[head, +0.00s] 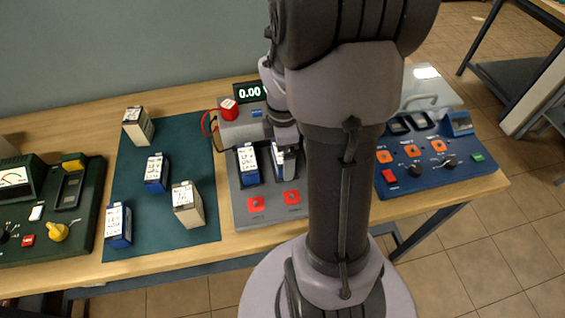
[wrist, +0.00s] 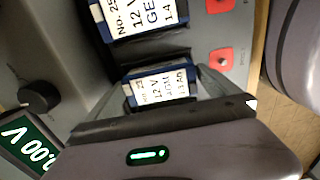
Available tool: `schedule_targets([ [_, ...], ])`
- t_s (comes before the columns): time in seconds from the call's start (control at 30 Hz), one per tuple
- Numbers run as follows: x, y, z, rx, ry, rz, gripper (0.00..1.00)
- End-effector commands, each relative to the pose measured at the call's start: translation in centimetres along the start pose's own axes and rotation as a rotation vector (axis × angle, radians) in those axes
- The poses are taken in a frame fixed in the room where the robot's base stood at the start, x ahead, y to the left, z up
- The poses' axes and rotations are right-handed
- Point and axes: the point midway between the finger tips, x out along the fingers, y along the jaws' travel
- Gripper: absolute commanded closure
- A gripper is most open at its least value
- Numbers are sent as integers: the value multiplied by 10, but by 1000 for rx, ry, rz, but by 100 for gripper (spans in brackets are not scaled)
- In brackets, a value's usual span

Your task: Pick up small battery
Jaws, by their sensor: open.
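A small blue battery with a white label (wrist: 162,88) sits in a bay of the grey test station (head: 237,197). In the wrist view it lies between the spread fingers of my gripper (wrist: 164,92). In the head view my gripper (head: 286,146) is over this bay and my arm partly hides it. The gripper is open; I cannot tell whether the fingers touch the battery. A second blue battery (head: 248,162), labelled 12 V GEL, sits in the neighbouring bay; it also shows in the wrist view (wrist: 135,20).
Several blue and cream batteries stand on a green mat (head: 125,190) at the left. A green meter box (head: 85,215) is at far left, a blue charger (head: 440,165) at right. The station has red buttons (head: 256,204) and a display (head: 249,92).

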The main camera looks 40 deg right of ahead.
Motion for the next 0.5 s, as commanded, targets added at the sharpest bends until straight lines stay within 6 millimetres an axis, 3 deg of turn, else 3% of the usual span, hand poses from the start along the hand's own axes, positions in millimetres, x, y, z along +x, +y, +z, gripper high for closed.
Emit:
schedule_targets([
  [0.03,10,0,0,0,0,-1,0],
  [0.2,7,0,0,-1,0,0,0],
  [0.5,6,0,0,-1,0,0,57],
])
